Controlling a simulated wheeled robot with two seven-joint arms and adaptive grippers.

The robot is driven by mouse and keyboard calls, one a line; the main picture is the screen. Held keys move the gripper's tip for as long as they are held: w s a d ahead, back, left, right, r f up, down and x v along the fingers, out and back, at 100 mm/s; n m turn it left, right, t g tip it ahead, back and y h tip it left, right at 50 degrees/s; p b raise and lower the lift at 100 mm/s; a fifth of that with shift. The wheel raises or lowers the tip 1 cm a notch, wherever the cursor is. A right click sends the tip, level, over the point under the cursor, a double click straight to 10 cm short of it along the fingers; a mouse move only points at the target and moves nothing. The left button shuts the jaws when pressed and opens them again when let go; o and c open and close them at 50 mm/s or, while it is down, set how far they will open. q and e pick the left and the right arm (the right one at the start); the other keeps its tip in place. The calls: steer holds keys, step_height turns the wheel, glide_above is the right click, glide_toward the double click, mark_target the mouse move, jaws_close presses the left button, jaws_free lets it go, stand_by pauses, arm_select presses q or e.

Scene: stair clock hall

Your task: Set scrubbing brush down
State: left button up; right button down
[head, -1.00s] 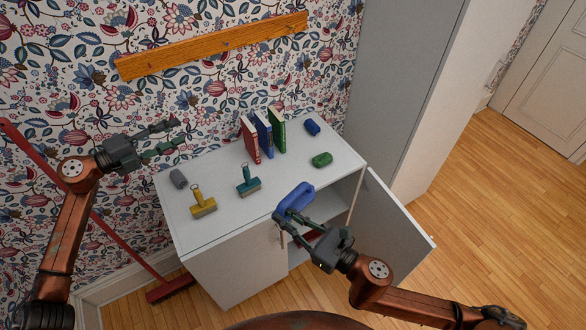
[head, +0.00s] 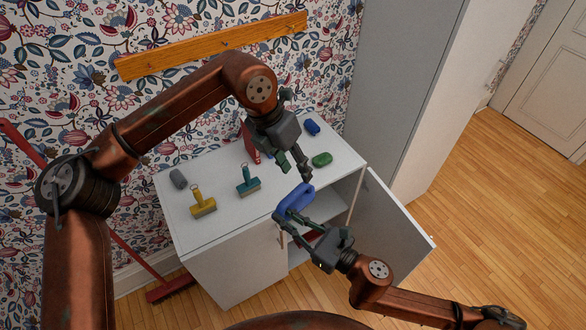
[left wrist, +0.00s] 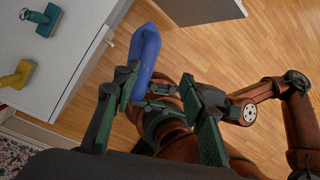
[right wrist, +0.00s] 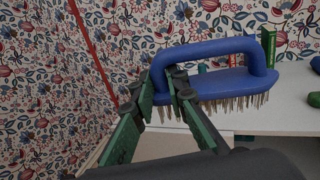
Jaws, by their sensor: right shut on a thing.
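The scrubbing brush (head: 294,200) is blue, with a loop handle and pale bristles. My right gripper (head: 296,222) is shut on its handle, at the cabinet's front edge. In the right wrist view the brush (right wrist: 225,82) has its bristles facing down, and the fingers (right wrist: 162,95) close around one end of the handle. My left gripper (head: 295,170) is open and empty, just above and behind the brush. In the left wrist view the brush (left wrist: 145,55) appears beyond the parted left fingers (left wrist: 157,82). Whether they touch it is unclear.
The white cabinet (head: 240,218) has its door (head: 392,235) open. The front middle of the top is clear.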

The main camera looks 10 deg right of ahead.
mark_target(297, 192)
arm_select(q)
steer(key=f, duration=0.3)
steer(key=f+y, duration=0.1)
steer(key=f, duration=0.3)
steer(key=f+t+y, duration=0.1)
steer(key=f, duration=0.3)
steer(key=shift+w+d+f+m, duration=0.1)
steer(key=shift+d+f+m, duration=0.1)
steer(key=shift+d+m, duration=0.2)
steer(key=shift+c, duration=0.2)
jaws_close()
arm_select(e)
steer(key=c, duration=1.8)
jaws_free()
steer(key=shift+s+d, duration=0.1)
